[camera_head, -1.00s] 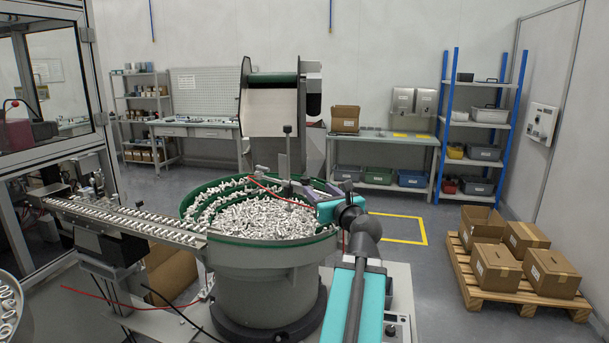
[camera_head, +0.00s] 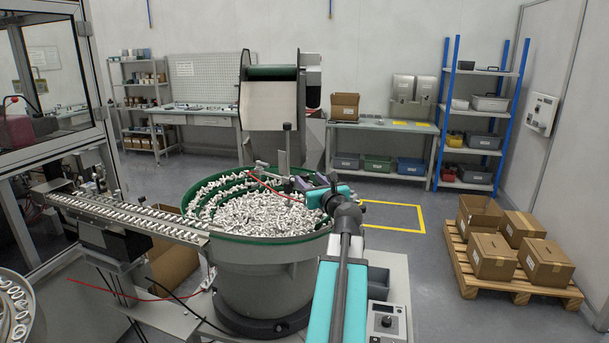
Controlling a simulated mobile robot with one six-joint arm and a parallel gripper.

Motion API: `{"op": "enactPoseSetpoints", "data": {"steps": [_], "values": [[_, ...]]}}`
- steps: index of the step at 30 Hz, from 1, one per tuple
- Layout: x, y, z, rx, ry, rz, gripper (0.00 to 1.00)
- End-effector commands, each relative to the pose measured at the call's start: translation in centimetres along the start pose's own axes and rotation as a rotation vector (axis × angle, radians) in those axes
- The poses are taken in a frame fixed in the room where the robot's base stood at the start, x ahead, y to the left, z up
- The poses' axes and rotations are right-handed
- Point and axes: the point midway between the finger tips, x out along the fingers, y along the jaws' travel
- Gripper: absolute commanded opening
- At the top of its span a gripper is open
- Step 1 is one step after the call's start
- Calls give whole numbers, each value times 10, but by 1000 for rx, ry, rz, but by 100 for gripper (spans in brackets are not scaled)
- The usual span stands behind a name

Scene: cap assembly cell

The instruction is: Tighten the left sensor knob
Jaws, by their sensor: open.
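The bowl feeder (camera_head: 265,262) stands in the middle, grey with a green inner track, heaped with small pale parts. Above its back rim a thin upright post carries a dark knob-like top (camera_head: 287,126). A small metal bracket (camera_head: 262,167) with a red cable sits at the back rim, left of the post. Which part is the left sensor knob is too small to tell. My teal arm reaches over the bowl's right rim. My gripper (camera_head: 300,184) is small and dark at its end, open, close to the bowl's back right rim and right of the bracket. Its fingertips are hard to make out.
A linear track (camera_head: 130,217) leads left from the bowl. A pallet (camera_head: 520,287) with cartons is at the right. The floor between is free.

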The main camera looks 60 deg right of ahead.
Motion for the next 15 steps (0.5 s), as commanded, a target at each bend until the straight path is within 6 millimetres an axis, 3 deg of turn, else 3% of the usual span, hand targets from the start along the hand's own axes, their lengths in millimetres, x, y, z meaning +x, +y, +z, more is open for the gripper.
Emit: {"op": "enactPoseSetpoints", "data": {"steps": [6,15], "values": [[25,0,1,1,1,2,48],[44,1,0,1,0,2,48]]}}
